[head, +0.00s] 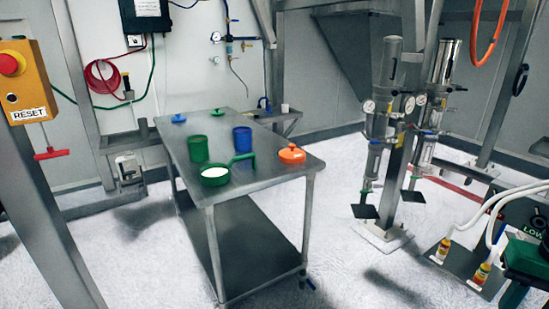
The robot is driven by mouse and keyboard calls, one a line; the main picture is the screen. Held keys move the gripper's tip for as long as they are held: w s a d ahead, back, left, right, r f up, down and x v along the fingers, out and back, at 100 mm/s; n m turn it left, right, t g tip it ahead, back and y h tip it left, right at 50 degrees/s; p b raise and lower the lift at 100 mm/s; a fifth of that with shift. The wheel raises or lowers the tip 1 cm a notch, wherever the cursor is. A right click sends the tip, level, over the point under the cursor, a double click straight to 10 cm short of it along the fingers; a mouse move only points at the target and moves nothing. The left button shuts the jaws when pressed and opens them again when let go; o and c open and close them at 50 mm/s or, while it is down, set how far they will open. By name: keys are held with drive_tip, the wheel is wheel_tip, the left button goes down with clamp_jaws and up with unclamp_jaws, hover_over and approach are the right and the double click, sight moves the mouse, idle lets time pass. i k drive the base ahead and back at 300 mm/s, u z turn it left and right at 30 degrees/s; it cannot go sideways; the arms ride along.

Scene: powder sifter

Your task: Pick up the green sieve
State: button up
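The green sieve (214,177) sits on the steel table, near its front left edge. It has a round rim, a pale inside and a green handle (243,157) pointing up and to the right. A green container (198,149) stands just behind it, and the handle's end lies close below a blue container (242,139). My gripper is not in view.
The steel table (258,187) also holds an orange lidded piece (291,153) at right and blue pieces (178,118) at the back. A frame post with a reset box (28,83) stands left. Metal cylinders on a stand (390,135) are right. Floor before the table is clear.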

sight(213, 174)
drive_tip(key=z, duration=0.1)
drive_tip(key=i, duration=1.2)
drive_tip(key=u, duration=0.65)
drive_tip(key=i, duration=0.7)
drive_tip(key=u, duration=0.55)
